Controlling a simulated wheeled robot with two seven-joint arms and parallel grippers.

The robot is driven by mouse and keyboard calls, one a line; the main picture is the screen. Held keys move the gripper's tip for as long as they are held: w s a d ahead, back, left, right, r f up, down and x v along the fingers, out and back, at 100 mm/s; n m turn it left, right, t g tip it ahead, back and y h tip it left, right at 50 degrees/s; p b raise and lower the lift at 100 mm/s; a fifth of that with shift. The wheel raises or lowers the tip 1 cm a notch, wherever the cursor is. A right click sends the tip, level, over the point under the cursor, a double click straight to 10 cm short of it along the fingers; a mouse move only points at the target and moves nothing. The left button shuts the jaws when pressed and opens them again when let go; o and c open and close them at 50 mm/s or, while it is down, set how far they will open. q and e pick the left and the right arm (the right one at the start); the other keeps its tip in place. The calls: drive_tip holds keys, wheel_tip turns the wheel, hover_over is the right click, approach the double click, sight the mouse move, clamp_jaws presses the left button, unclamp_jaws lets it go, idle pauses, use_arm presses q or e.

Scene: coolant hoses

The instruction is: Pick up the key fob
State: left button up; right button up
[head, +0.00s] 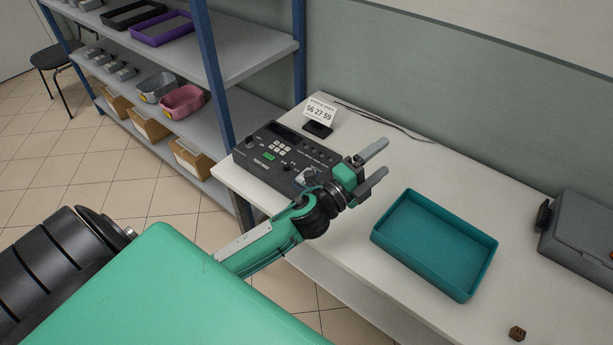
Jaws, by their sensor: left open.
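My left gripper (381,158) is open and empty above the white table (345,222), between the black test unit and the teal tray. I cannot pick out a key fob for certain. A small dark flat item (318,129) lies at the foot of a white number card (320,110) behind the test unit, but it may be the card's base. A small brown block (517,333) lies on the table at the lower right. My right gripper is not in view.
The black test unit (285,156) stands at the table's left end. An empty teal tray (435,243) lies right of the gripper. A grey case (580,232) stands at the far right. Shelves (255,63) with bins are at the left. A cable runs along the wall.

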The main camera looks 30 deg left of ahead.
use_arm(q)
drive_tip(key=d+r+m+g+h, duration=0.3)
drive_tip(key=d+r+m+h, duration=0.15)
drive_tip(key=m+h, duration=0.5)
drive_tip(key=m+g+y, duration=1.6)
drive_tip(key=m, duration=0.8)
hover_over(306, 168)
drive_tip(key=s+d, duration=0.2)
wheel_tip(306, 168, down, 11)
drive_tip(key=f+p, duration=0.1)
drive_tip(key=f, duration=0.2)
drive_tip(key=shift+a, duration=0.2)
drive_tip(key=shift+f, duration=0.55)
wheel_tip(306, 168, down, 4)
drive_tip(key=shift+s+a+r+p, duration=0.1)
drive_tip(key=shift+s+p, duration=0.05)
drive_tip(key=shift+p, duration=1)
drive_tip(key=shift+f, duration=0.7)
drive_tip(key=c, duration=0.9)
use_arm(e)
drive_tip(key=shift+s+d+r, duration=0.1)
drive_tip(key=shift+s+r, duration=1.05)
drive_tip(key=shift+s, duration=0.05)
